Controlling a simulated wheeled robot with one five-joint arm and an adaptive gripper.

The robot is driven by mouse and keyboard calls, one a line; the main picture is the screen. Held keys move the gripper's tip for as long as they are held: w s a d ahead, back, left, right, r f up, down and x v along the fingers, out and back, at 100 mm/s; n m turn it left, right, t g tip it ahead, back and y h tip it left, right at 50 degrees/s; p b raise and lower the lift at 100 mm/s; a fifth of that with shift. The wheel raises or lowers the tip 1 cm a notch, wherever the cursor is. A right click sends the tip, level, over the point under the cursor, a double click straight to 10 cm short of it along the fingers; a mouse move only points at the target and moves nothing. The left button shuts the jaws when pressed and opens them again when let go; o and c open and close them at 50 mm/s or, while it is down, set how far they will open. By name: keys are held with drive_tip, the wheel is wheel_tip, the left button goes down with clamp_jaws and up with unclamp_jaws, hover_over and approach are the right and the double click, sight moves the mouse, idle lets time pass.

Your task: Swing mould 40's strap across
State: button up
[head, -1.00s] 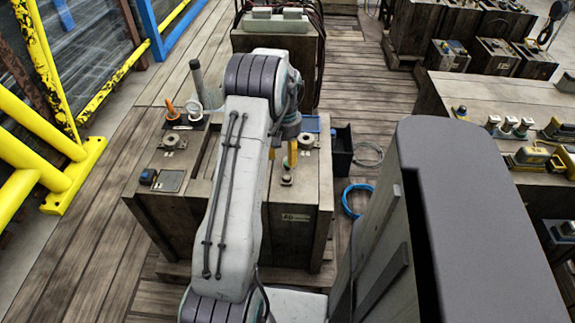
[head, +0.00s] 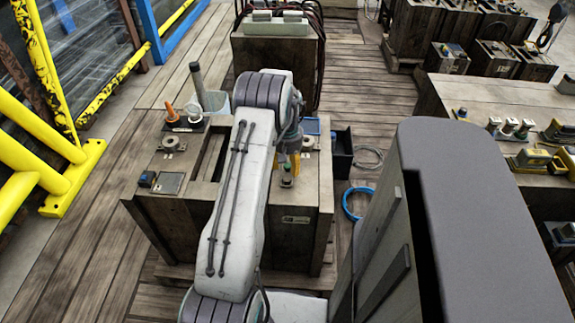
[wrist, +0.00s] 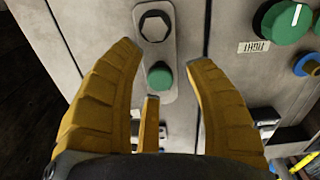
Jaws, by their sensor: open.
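Mould 40 (head: 285,245) is the worn grey block below my arm in the head view, with a small label on its front face. In the wrist view its strap (wrist: 168,48) is a narrow grey bar with a hexagonal bolt at one end and a green knob (wrist: 160,76) at the other. The strap lies beside a dark seam, roughly parallel to it, not across it. My gripper (wrist: 161,65) is open, its yellow fingers spread around the green knob with gaps visible. In the head view my gripper (head: 288,162) is just above the block's right part.
A larger green dial (wrist: 285,22) with a "TIGHT" label and a blue knob (wrist: 307,65) sit at the right in the wrist view. A black bin (head: 341,152) and a blue hose coil (head: 357,201) lie right of the block. Yellow railing (head: 45,150) stands left.

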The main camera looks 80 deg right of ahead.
idle(0.3)
clamp_jaws()
idle(0.3)
